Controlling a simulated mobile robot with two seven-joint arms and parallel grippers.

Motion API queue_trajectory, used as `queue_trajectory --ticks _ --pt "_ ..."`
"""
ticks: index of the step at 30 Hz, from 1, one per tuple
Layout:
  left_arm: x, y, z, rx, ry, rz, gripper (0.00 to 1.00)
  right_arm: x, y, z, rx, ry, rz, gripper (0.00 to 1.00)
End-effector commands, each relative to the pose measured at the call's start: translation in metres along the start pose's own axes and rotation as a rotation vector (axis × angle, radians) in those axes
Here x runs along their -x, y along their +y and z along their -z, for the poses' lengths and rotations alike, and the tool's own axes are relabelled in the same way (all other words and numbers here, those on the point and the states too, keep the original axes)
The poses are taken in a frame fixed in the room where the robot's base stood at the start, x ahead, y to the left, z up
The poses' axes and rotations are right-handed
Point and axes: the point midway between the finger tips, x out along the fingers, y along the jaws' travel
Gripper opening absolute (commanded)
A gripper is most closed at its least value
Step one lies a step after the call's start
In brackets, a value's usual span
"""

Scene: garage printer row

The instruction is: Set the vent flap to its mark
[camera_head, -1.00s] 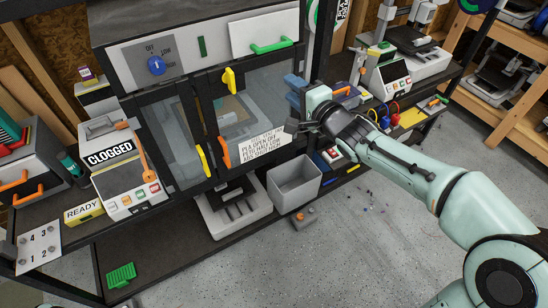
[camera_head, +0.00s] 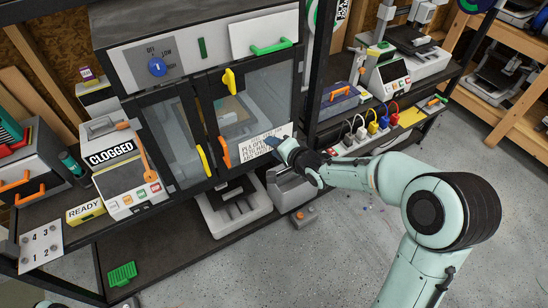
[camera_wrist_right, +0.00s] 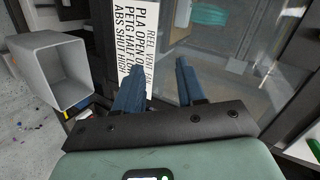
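I cannot tell for sure which part is the vent flap or where its mark is. A white placard (camera_head: 258,146) with vent settings is on the enclosure's right glass door, and the placard also shows in the right wrist view (camera_wrist_right: 131,40). My right gripper (camera_head: 272,143) is close to the placard's right end. In the right wrist view its two blue fingers (camera_wrist_right: 161,64) are apart with nothing between them. A blue knob (camera_head: 156,66) beside OFF and LOW is at the upper left of the enclosure. My left gripper is out of view.
Yellow handles (camera_head: 203,160) and an orange lever (camera_head: 225,152) stick out from the doors. A white panel with a green handle (camera_head: 271,48) is above. A grey bin (camera_head: 290,190), partly behind my right arm, stands below. Open floor lies in front.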

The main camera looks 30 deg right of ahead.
Motion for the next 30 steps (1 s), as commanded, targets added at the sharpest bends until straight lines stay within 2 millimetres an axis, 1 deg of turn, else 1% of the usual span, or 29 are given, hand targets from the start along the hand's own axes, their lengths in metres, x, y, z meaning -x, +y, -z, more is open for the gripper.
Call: queue_trajectory --ticks 1,6,12,26,29,30 --pt "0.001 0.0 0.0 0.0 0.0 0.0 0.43 -0.003 0.008 -0.004 0.008 -0.009 -0.016 0.39" --pt "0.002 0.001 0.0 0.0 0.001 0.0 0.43 -0.01 0.025 -0.014 0.032 -0.029 -0.052 0.39" --pt "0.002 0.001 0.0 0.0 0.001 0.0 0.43 -0.012 0.033 -0.019 0.044 -0.038 -0.067 0.39" --pt "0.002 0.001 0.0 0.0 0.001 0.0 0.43 -0.012 0.032 -0.018 0.044 -0.036 -0.066 0.39" --pt "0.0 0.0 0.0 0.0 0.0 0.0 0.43 -0.009 0.024 -0.014 0.04 -0.022 -0.054 0.39" --pt "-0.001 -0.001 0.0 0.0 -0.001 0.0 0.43 -0.006 0.018 -0.011 0.037 -0.012 -0.046 0.39"
